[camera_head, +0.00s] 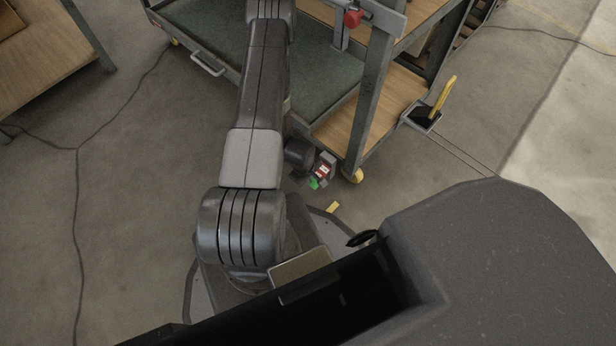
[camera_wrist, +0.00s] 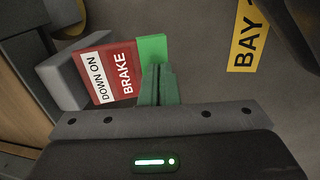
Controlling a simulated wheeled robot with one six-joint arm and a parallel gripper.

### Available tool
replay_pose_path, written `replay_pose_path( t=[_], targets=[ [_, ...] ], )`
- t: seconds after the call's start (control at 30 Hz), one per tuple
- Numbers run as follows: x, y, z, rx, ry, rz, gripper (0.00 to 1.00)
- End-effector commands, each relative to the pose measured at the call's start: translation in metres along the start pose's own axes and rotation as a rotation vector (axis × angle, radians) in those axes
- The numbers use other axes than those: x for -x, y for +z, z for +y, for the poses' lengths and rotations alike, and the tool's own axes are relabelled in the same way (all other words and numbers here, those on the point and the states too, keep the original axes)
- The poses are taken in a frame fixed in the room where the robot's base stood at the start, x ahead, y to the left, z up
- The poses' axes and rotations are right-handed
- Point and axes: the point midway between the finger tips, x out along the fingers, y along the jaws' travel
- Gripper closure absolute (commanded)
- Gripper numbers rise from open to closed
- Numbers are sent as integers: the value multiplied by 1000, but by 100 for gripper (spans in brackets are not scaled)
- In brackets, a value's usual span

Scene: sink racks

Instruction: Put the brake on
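The brake pedal (camera_wrist: 112,73) is a red plate reading "BRAKE", with a white strip reading "DOWN ON". A bright green part (camera_wrist: 152,48) sits along its side. In the head view the pedal (camera_head: 326,166) is low by the cart's near corner, with the green part (camera_head: 315,183) at its near end. My arm hides part of the cart in the head view.
The cart (camera_head: 372,90) has a wooden shelf, a grey-green tray and a yellow caster (camera_head: 353,175) near the pedal. A yellow "BAY" floor label (camera_wrist: 248,38) lies right of the pedal. A yellow-handled item (camera_head: 428,112) stands farther right. Cables cross the floor at left.

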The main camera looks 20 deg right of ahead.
Motion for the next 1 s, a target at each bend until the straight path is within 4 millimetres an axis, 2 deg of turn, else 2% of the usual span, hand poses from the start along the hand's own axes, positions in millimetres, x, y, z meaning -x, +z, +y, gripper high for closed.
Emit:
replay_pose_path(
  t=[0.5, 0.63, 0.77, 1.0],
  targets=[
    [-4, 0, -1, 2, -2, -1, 100],
    [3, -1, -2, 3, -2, 0, 100],
    [22, -3, -3, 5, -1, 1, 100],
    [75, -6, -14, 4, 0, 1, 100]
  ],
)
